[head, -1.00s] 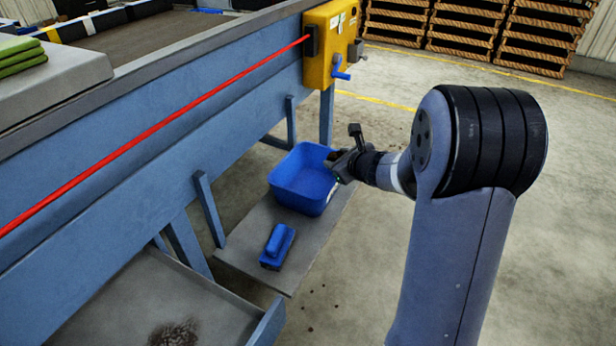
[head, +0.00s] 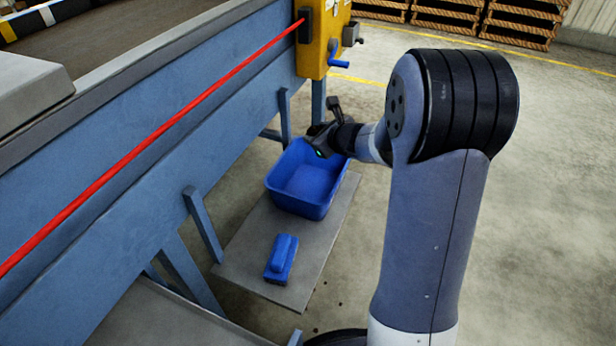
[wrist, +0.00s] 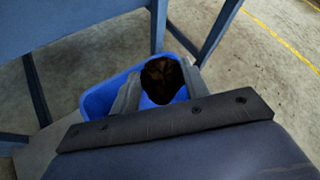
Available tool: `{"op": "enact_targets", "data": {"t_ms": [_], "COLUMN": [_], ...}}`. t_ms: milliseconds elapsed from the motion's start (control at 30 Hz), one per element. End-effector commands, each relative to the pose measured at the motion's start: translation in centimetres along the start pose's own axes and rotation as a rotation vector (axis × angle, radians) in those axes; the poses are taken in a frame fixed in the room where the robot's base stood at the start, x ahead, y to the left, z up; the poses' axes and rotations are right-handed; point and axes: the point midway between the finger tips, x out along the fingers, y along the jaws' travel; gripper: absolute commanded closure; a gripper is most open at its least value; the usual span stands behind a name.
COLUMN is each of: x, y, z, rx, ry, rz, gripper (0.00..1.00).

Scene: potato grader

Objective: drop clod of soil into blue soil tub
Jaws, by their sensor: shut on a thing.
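The blue soil tub (head: 308,188) stands on a low grey shelf beside the blue machine frame. Its inside looks empty in the head view. In the wrist view my gripper (wrist: 160,88) is shut on a dark brown clod of soil (wrist: 161,76). The blue tub (wrist: 98,100) shows behind and below the clod there. The clod is hidden in the head view. I cannot tell the exact height of the clod above the tub.
A blue brush (head: 281,257) lies on the grey shelf (head: 240,247) in front of the tub. A yellow control box (head: 325,40) with a blue handle is on the machine's end. Blue legs stand close to the tub. Open concrete floor (head: 560,200) lies to the right.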

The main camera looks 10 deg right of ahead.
Motion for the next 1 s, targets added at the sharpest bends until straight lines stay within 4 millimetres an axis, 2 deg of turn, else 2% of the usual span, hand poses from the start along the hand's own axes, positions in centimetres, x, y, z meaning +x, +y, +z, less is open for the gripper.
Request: {"op": "enact_targets", "data": {"t_ms": [433, 833, 867, 1000], "x": [2.4, 2.6, 2.6, 2.6], "y": [1.6, 1.8, 1.8, 1.8], "z": [-4.2, -4.6, -4.6, -4.6], "rx": [0.001, 0.0, 0.0, 0.0], "ry": [0.001, 0.0, 0.0, 0.0], "rz": [0.001, 0.0, 0.0, 0.0], "gripper": [0.81, 0.81, 0.54, 0.42]}}
